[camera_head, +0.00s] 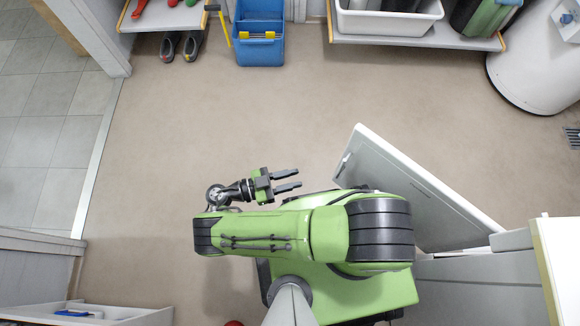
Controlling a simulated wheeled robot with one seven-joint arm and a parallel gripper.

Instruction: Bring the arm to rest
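My gripper (287,180) shows in the head view above the floor, in front of my green arm (270,230). Its two dark fingers point to the right and stand apart, with nothing between them. The arm is folded back over my green base (345,295). The gripper is clear of the open white door (400,185) to its right.
The open white door stands at an angle close to my arm on the right. A blue bucket (258,40), dark shoes (178,46) and a shelf with a white tub (388,18) line the far side. The floor (230,120) between is clear. A white drawer (110,312) is at the lower left.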

